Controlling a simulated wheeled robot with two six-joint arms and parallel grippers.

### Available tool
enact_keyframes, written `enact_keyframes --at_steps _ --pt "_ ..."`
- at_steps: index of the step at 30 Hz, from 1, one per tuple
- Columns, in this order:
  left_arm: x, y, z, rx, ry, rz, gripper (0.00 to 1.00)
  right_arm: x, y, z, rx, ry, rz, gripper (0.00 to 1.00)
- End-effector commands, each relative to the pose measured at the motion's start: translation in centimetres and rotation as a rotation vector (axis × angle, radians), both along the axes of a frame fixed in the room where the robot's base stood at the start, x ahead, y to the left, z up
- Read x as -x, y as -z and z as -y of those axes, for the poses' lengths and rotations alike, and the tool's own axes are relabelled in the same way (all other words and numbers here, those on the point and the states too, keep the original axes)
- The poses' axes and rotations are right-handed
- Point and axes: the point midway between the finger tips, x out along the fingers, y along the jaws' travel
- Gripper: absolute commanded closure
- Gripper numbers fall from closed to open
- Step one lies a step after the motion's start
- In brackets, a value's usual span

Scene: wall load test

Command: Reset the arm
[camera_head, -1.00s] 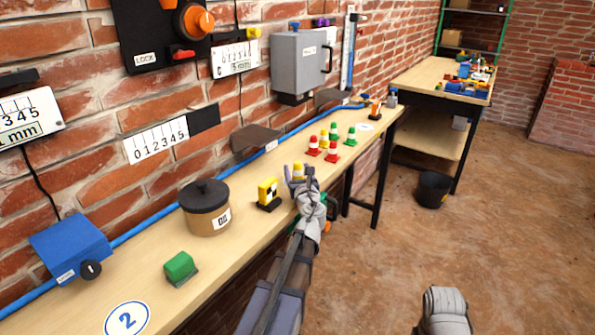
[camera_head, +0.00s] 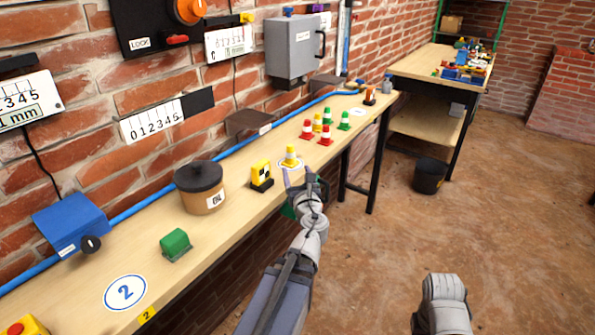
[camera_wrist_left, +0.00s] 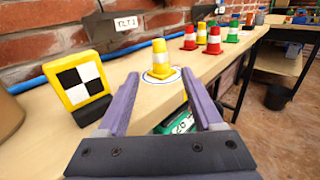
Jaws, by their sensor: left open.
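My left gripper (camera_head: 298,178) is open and empty at the front edge of the long wall bench (camera_head: 225,225). In the left wrist view its two purple fingers (camera_wrist_left: 160,88) are spread apart, with nothing between them. A yellow and white cone (camera_head: 290,156) stands upright on a round white marker on the bench, just beyond the fingertips. The cone also shows in the left wrist view (camera_wrist_left: 160,58), apart from both fingers. The right gripper is not in view; a grey link of mine shows at lower right in the head view.
A yellow block with a checkered face (camera_head: 261,174) stands left of the cone. Several red, green and yellow cones (camera_head: 326,126) stand farther along. A lidded tub (camera_head: 203,192) and a green block (camera_head: 176,243) are nearer. The floor (camera_head: 385,255) to the right is clear.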

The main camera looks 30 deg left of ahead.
Motion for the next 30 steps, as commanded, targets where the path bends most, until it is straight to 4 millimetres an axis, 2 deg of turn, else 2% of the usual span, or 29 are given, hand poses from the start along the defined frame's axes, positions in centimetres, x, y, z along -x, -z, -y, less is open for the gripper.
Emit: enact_keyframes --at_steps 11,14,17,20,23,26,27,30 --pt "0.0 -0.1 0.0 0.006 -0.001 0.002 0.32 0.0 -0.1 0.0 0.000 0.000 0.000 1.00" --pt "0.1 -0.7 0.6 0.096 -0.019 0.046 0.32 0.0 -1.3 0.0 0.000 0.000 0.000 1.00" --pt "0.6 -1.3 2.2 0.338 -0.081 0.151 0.32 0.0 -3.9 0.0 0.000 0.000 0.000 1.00" --pt "1.8 -0.9 5.2 0.696 -0.206 0.281 0.32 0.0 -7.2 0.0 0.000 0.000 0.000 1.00" --pt "3.7 0.6 9.6 1.055 -0.391 0.383 0.32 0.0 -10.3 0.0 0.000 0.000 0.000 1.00" --pt "6.5 2.0 15.2 1.359 -0.637 0.440 0.32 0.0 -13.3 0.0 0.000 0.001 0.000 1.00" --pt "7.9 2.4 17.7 1.458 -0.749 0.451 0.32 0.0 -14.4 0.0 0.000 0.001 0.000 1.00" --pt "11.5 3.0 23.2 1.617 -1.017 0.456 0.32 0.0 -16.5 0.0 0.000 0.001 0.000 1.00"
